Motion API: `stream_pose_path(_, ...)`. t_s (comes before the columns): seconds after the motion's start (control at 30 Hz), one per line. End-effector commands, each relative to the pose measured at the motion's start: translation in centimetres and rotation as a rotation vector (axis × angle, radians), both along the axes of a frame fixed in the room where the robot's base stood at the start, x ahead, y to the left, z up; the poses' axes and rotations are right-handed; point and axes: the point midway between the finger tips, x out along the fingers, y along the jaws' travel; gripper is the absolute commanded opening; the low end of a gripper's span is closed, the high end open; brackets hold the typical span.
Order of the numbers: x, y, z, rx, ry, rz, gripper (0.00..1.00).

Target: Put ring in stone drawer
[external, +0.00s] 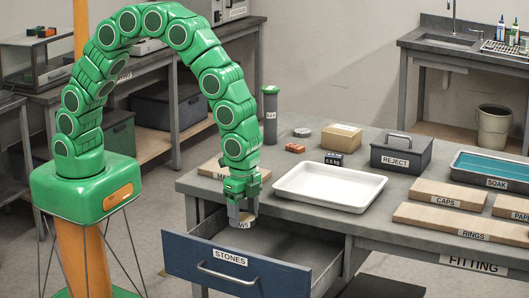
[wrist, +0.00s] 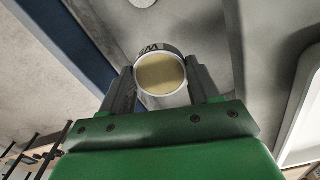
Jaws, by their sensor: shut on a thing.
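In the external view the ring (external: 243,221) hangs from my gripper (external: 243,208) over the opening of the stone drawer. The drawer (external: 205,268) is pulled out, with a blue front labelled STONES and a bar handle. The drawer's inside (external: 290,247) is grey, and what I see of it looks empty. In the wrist view the blue drawer front (wrist: 75,45) runs along the left.
A white tray (external: 330,205) lies on the bench right of my gripper. Wooden boards labelled CAPS (external: 450,190) and RINGS (external: 450,220) lie farther right. A REJECT box (external: 400,152) and a small carton (external: 341,136) stand behind the tray. A dark cylinder (external: 270,115) stands at the back edge.

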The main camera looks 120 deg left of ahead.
Motion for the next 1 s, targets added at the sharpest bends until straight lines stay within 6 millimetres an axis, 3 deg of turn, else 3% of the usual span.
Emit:
stream_pose_path(0.27,0.8,0.0,-1.8,0.0,0.002,0.0,0.24)
stream_pose_path(1.0,9.2,0.3,-5.5,0.0,-0.001,0.001,0.24)
